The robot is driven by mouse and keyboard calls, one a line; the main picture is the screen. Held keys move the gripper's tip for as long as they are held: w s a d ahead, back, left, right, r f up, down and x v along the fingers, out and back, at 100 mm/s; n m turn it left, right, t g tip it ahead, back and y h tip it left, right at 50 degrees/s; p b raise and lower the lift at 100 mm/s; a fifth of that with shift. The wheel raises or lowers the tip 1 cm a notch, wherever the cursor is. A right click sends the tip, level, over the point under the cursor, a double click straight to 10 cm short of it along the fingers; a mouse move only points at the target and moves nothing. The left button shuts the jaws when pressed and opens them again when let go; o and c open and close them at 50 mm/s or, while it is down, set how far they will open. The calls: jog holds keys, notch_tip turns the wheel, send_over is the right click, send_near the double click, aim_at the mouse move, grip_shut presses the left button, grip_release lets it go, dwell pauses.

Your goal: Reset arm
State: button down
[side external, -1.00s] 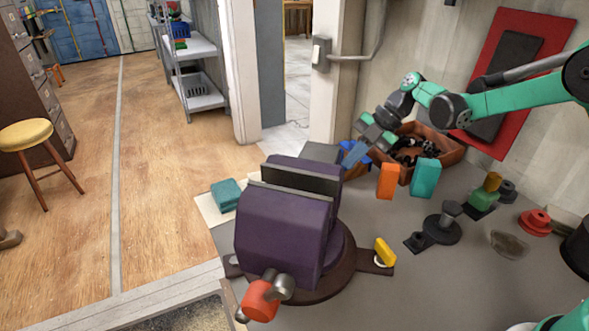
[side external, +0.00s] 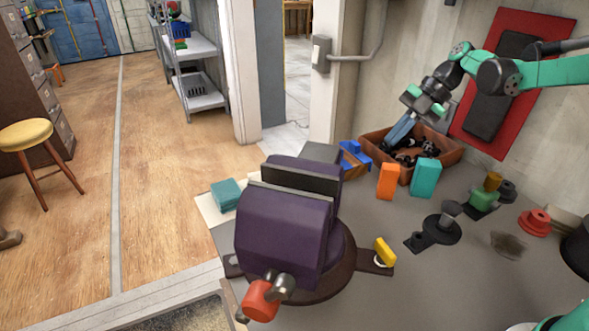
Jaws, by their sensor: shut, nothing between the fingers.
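My gripper (side external: 394,140) shows at the upper right of the side view, at the end of my green and dark arm. Its blue-grey fingers are closed together and point down and left. I see nothing held between them. The fingertips are over the left part of a brown open bin (side external: 450,157) in the picture; I cannot tell how far above it they are. Dark small parts (side external: 410,157) lie in the bin.
A purple vise (side external: 285,235) stands at the bench's left. An orange block (side external: 388,181) and a teal block (side external: 425,178) stand before the bin. A blue-and-orange item (side external: 354,160) is left of it. A red panel (side external: 545,45) hangs behind.

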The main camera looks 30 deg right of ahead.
jog(key=s+a+m+t+h, duration=0.2)
jog(key=s+m, duration=0.4)
jog(key=m, duration=0.6)
jog(key=s+a+m+t+h, duration=0.3)
jog(key=s+a+m+h, duration=0.2)
jog(key=m, duration=0.7)
jog(key=shift+s+r, duration=0.45)
jog(key=shift+s, duration=0.2)
jog(key=c, duration=1.5)
grip_release()
